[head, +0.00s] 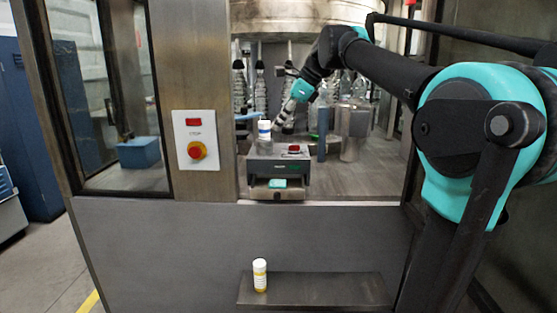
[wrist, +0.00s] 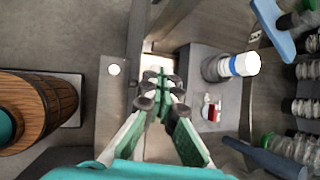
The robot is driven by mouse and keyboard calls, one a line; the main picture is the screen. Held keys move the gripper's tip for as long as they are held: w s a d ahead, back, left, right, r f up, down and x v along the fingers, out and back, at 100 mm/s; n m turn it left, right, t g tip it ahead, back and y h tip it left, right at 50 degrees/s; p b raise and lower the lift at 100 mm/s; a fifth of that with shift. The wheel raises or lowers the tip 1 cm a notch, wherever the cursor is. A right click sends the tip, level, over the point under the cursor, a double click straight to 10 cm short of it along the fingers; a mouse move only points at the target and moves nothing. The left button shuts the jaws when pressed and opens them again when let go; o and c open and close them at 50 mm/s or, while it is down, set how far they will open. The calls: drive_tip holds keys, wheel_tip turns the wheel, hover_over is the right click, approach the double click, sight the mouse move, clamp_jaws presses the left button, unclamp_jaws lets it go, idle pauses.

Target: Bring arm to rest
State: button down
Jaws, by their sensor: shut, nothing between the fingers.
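My gripper (head: 284,127) hangs in the opening of the machine, just right of a white bottle with a blue band (head: 264,132). In the wrist view my gripper (wrist: 160,85) has its dark fingertips together with nothing between them. The banded bottle stands on a grey labeller box (head: 266,168), and it also shows in the wrist view (wrist: 239,66) to the right of the fingers, apart from them. My arm reaches in from the right, bent at its teal joints.
A yellow bottle with a white cap (head: 259,276) stands on the low shelf (head: 320,290). A red button (head: 294,149) sits on the labeller. Clear bottles (head: 238,92) and a metal canister (head: 355,130) stand behind. An emergency stop (head: 196,150) is on the left post.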

drive_tip(key=s+d+f+n+h, duration=0.1)
drive_tip(key=d+f+n, duration=0.2)
drive_tip(key=f, duration=0.4)
drive_tip(key=s+d+f+n+h, duration=0.1)
drive_tip(key=d+f+n, duration=0.15)
drive_tip(key=f, duration=0.45)
drive_tip(key=s+d+f+n+h, duration=0.1)
drive_tip(key=s+d+f+n, duration=0.3)
drive_tip(key=s+f, duration=0.3)
drive_tip(key=s+d+f+n+h, duration=0.2)
drive_tip(key=s+d+f+n, duration=0.3)
drive_tip(key=f, duration=0.8)
drive_tip(key=s+d+f+n+t+h, duration=0.1)
drive_tip(key=s+d+f+n, duration=0.3)
drive_tip(key=s+f, duration=0.5)
drive_tip(key=shift+s+d+f, duration=0.2)
drive_tip(key=shift+d+f, duration=0.05)
drive_tip(key=shift+f, duration=0.25)
